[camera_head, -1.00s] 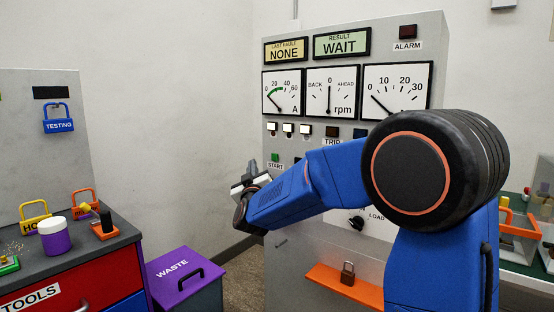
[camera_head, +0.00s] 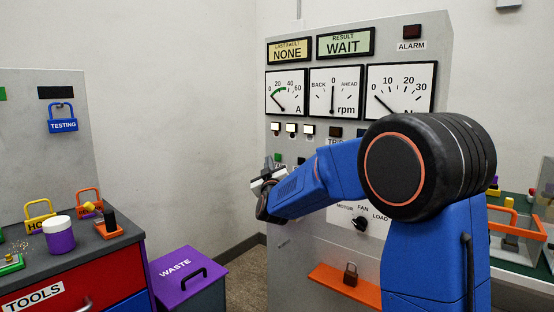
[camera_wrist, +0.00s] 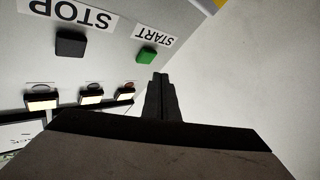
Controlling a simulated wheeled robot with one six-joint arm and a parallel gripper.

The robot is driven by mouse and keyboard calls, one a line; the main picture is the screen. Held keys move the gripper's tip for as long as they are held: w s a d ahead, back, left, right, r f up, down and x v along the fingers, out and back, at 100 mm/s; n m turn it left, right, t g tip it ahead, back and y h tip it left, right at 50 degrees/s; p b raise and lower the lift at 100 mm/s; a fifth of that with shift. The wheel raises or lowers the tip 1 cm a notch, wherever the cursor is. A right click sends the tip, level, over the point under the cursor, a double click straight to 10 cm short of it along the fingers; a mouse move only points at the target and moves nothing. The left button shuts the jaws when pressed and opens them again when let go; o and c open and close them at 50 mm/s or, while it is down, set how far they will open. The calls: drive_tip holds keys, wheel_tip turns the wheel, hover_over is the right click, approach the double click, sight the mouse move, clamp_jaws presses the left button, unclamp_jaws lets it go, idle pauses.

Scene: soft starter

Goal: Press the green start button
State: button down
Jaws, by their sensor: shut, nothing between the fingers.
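The green start button (camera_wrist: 147,55) is on the grey panel, beside its START label (camera_wrist: 156,36), which appears upside down in the wrist view. In the head view a small part of the green button (camera_head: 278,158) shows just above my gripper (camera_head: 266,180). In the wrist view my gripper (camera_wrist: 161,77) is shut and empty, its dark fingertips just below the button in the picture. A gap shows between the tips and the button, so I see no contact.
A black stop button (camera_wrist: 71,44) sits beside the green one. Several lit lamps (camera_wrist: 92,96) are close by. The panel carries dials (camera_head: 333,91) and a WAIT display (camera_head: 345,43). An orange shelf (camera_head: 326,276) with a padlock juts out low. A purple waste bin (camera_head: 187,270) stands left.

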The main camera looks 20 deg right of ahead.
drive_tip(key=shift+w+d, duration=0.45)
drive_tip(key=shift+d, duration=0.15)
drive_tip(key=shift+w+d, duration=0.1)
drive_tip(key=shift+d, duration=0.05)
idle(1.7)
drive_tip(key=shift+w+d, duration=0.15)
drive_tip(key=shift+w+d, duration=0.2)
drive_tip(key=shift+d, duration=0.15)
idle(1.0)
drive_tip(key=shift+a, duration=0.1)
drive_tip(key=shift+s+a, duration=0.5)
drive_tip(key=shift+a, duration=0.05)
drive_tip(key=shift+a, duration=0.1)
idle(0.3)
drive_tip(key=s+a, duration=0.1)
drive_tip(key=a, duration=0.1)
drive_tip(key=s+a, duration=0.2)
idle(0.4)
